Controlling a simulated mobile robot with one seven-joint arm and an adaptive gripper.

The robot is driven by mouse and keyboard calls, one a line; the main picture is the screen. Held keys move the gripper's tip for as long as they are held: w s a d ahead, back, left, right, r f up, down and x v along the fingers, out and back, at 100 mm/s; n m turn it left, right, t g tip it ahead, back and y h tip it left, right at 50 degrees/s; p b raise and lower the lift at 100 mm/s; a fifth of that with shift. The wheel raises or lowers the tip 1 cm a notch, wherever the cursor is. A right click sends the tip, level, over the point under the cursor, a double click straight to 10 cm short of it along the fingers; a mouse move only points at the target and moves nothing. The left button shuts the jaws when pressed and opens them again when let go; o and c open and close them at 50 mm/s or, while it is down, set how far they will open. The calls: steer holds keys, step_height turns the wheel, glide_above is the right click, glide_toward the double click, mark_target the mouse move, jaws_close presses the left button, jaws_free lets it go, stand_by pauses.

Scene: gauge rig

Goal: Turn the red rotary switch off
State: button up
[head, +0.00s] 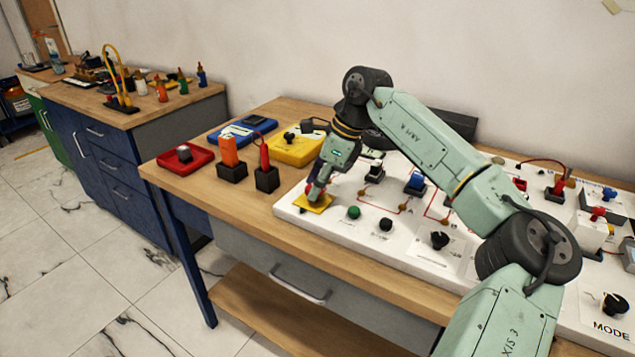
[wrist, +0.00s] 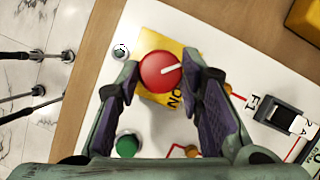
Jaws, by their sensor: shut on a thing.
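The red rotary switch (wrist: 158,72) is a round red knob with a white pointer line, seen from above in the wrist view. Its pointer aims right and slightly up in that picture. It sits on a yellow plate (wrist: 180,107) with a dark "ON" marking. In the head view the yellow plate (head: 317,205) lies at the left front corner of the white panel, and the knob is mostly hidden by my gripper (head: 315,190). In the wrist view my gripper (wrist: 163,80) is shut on the knob, one finger on each side.
The white panel (head: 285,210) carries a green button (head: 354,212), a black button (head: 386,224) and a black knob (head: 440,240) to the right. A red tray (head: 170,165) and two holders with orange and red tools (head: 229,150) stand left on the wooden table.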

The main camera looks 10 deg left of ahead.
steer(key=o, duration=1.2)
steer(key=shift+c, duration=0.2)
steer(key=v, duration=1.2)
